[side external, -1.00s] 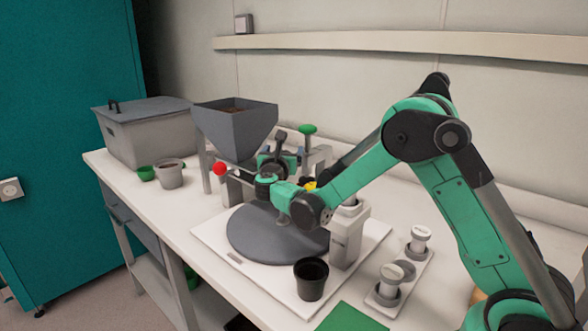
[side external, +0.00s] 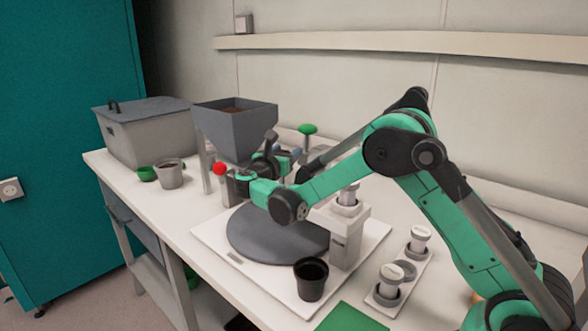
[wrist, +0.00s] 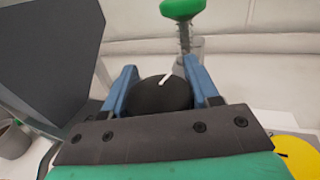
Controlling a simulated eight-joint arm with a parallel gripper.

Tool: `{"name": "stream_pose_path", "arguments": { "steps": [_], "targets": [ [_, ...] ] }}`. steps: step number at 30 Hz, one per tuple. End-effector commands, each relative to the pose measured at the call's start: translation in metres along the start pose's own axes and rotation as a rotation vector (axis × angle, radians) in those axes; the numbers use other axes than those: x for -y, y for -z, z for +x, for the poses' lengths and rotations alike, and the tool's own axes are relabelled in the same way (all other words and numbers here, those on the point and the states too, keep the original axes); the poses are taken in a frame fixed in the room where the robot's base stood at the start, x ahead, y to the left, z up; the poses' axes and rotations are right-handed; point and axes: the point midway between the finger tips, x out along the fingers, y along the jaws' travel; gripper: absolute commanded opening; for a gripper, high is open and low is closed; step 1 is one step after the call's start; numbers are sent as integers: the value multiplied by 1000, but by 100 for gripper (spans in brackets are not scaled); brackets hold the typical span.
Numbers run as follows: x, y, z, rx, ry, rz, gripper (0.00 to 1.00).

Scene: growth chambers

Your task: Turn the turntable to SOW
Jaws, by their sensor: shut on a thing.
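The turntable (side external: 265,240) is a dark grey disc on a white base board (side external: 215,243) in the middle of the bench. My gripper (wrist: 160,68) is above the turntable's far side in the side view. In the wrist view its blue fingers are shut on a black round knob (wrist: 150,97) with a white pointer line, one finger on each side. In the side view my own arm and gripper mostly hide the knob. No SOW mark is readable.
A grey hopper (side external: 232,125) stands behind left, with a red ball (side external: 219,169) below it. A green knob (side external: 307,129) on a post is behind my gripper. A black pot (side external: 311,280) and a grey dispenser column (side external: 345,240) are at the turntable's front right.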

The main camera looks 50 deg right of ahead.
Motion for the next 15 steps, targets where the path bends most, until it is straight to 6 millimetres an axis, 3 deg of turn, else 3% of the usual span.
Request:
{"name": "stream_pose_path", "arguments": {
  "steps": [15],
  "targets": [
    [9,0,-3,1,468,1,1]
  ]
}}
